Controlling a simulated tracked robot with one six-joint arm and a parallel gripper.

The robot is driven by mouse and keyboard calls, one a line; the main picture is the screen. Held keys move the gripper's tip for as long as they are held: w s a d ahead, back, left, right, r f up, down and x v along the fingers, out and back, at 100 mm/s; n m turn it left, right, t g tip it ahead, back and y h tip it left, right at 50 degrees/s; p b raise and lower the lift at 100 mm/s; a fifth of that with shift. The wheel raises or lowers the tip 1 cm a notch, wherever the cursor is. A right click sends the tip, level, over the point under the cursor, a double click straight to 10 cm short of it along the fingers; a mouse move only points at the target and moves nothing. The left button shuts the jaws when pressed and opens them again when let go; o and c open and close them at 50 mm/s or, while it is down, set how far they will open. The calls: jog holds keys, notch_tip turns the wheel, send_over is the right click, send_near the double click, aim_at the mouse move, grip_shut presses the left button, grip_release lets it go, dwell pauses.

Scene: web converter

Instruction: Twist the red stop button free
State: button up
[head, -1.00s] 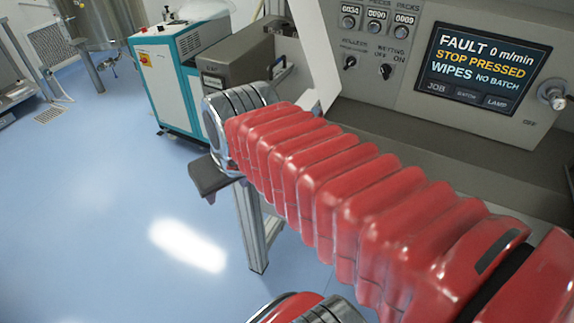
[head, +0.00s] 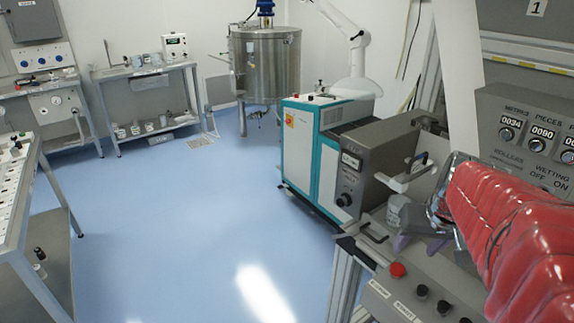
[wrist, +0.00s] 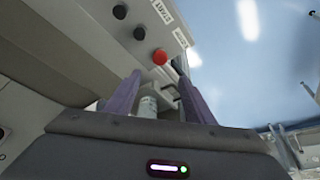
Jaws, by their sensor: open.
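The red stop button (head: 397,269) is a round mushroom head on the grey control box at the lower right of the head view. In the wrist view the red stop button (wrist: 160,57) shows just past the fingertips, between their lines. My gripper (wrist: 158,80) has two purple fingers, spread apart with nothing held between them. In the head view my gripper (head: 420,244) is partly hidden, a little above and behind the button. I see no contact between the fingers and the button.
Dark knobs (head: 422,291) and label plates sit beside the button on the box. A grey unit with a handle (head: 350,170) and a white-teal cabinet (head: 300,145) stand behind. Benches (head: 140,70) line the left. The blue floor (head: 180,220) is clear.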

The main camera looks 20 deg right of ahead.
aim_at(398, 267)
jog(key=x, duration=1.3)
jog(key=shift+w+d+f, duration=0.1)
jog(key=shift+w+f, duration=0.1)
jog(key=shift+f, duration=0.15)
jog(key=shift+c, duration=0.7)
jog(key=c, duration=0.9)
